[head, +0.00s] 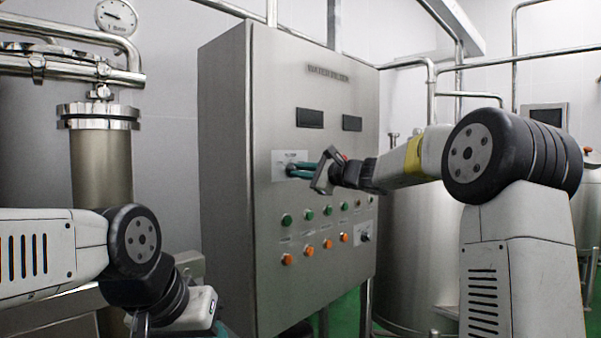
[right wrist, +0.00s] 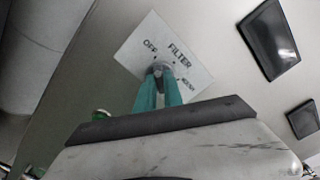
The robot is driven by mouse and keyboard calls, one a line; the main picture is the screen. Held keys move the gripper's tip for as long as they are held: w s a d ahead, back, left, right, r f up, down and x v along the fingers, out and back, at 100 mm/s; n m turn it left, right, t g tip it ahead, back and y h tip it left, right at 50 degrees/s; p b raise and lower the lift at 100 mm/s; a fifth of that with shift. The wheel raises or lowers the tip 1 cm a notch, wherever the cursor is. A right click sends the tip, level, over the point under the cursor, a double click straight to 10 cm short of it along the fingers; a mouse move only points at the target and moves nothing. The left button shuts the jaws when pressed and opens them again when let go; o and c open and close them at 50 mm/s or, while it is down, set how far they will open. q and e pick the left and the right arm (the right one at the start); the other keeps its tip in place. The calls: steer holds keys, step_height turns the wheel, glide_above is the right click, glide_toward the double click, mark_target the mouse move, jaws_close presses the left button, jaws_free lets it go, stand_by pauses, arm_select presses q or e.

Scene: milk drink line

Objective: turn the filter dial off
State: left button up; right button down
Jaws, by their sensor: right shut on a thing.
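The filter dial (right wrist: 159,67) is a small grey knob on a white plate (right wrist: 135,47) marked "FILTER" and "OFF", with another small label at its lower right. In the head view the plate (head: 281,159) is on the front of the steel control cabinet. My right gripper (head: 292,170) reaches it from the right, and its teal fingers (right wrist: 158,88) are shut on the dial. The fingers cover part of the knob, so I cannot tell which label it points to. My left gripper (head: 180,330) is low at the left, cut off by the bottom edge, its fingers mostly hidden.
The cabinet (head: 222,190) carries two dark displays (head: 310,118) above the dial. Green buttons (head: 287,220), orange buttons (head: 287,259) and another dial (head: 365,237) are below it, close under my right arm. Steel tanks and pipes (head: 102,165) stand on both sides.

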steer(key=shift+f+n, duration=0.1)
steer(key=shift+n, duration=0.2)
steer(key=c, duration=1.5)
jaws_free()
steer(key=shift+o, duration=0.2)
steer(key=shift+d, duration=0.1)
steer(key=v, duration=0.7)
steer(key=shift+s+d, duration=0.25)
steer(key=shift+s, duration=0.05)
steer(key=s+a+f+n+g+h, duration=0.1)
steer(key=s+a+f+n+g, duration=0.1)
steer(key=s, duration=0.3)
steer(key=s+a+f+n+g, duration=0.1)
steer(key=s+f+n, duration=0.2)
steer(key=s, duration=0.2)
steer(key=s+d+f+n+g+h, duration=0.1)
steer(key=s+d+f+n+h, duration=0.3)
steer(key=s+f, duration=0.5)
steer(key=s+d+f+n+g+h, duration=0.2)
steer(key=s+d+f+n+h, duration=0.3)
steer(key=s, duration=1.2)
step_height(320, 180, down, 4)
steer(key=shift+d+n+g+h, duration=0.3)
steer(key=shift+d+n, duration=0.4)
steer(key=shift+d, duration=0.5)
